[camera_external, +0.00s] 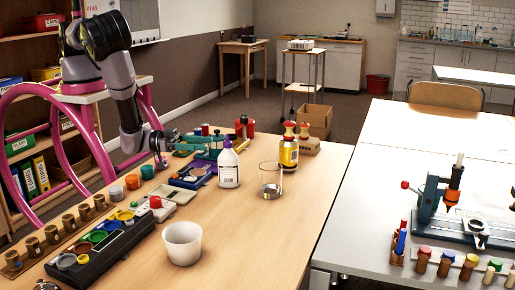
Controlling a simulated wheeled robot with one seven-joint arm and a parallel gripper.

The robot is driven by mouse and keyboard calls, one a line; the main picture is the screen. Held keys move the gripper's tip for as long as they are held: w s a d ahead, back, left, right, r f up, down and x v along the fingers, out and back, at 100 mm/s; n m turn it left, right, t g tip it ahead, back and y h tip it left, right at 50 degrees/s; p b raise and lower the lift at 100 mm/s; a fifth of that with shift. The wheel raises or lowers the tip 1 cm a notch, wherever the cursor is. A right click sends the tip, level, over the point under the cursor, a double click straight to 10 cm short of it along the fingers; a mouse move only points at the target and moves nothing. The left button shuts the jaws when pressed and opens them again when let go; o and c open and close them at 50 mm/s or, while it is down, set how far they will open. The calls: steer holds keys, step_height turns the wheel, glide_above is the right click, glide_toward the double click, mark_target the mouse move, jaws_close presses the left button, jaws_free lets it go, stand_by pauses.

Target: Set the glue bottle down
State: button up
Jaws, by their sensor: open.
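A white bottle with a purple cap and a printed label (229,167), which looks like the glue bottle, stands upright on the wooden table (285,228). A yellow bottle with a red top (289,151) stands upright to its right, further back. My gripper (167,147) is at the table's left edge, left of the white bottle and apart from it. It is open, and I see nothing held in it. Its fingertips are small and partly lost against the teal tool and other items behind.
A clear glass (270,181) stands close right of the white bottle. A white cup (183,243) is at the front. Paint trays (100,243) and small pots line the left edge. A teal tool (196,146) lies behind. The table's front right is clear.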

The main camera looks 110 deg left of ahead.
steer(key=w+d+r+g+h, duration=0.4)
steer(key=w+r, duration=0.4)
steer(key=r, duration=0.5)
step_height(320, 180, up, 10)
steer(key=d+m+g, duration=0.1)
steer(key=s+a+r+m+g+h, duration=0.1)
steer(key=s+a+r+m+g, duration=0.15)
steer(key=s+r, duration=0.8)
steer(key=s+a+r+m+g+y, duration=0.1)
steer(key=s+a+r, duration=0.2)
steer(key=s, duration=0.5)
steer(key=s+a+r+m+g+y, duration=0.1)
steer(key=s+a+r, duration=0.1)
steer(key=s+r, duration=0.3)
steer(key=s+a+r+m+g, duration=0.1)
steer(key=s+a+r, duration=0.2)
steer(key=s, duration=0.8)
steer(key=shift+a+r+y, duration=0.35)
steer(key=shift+r+y, duration=0.05)
steer(key=shift+r, duration=0.25)
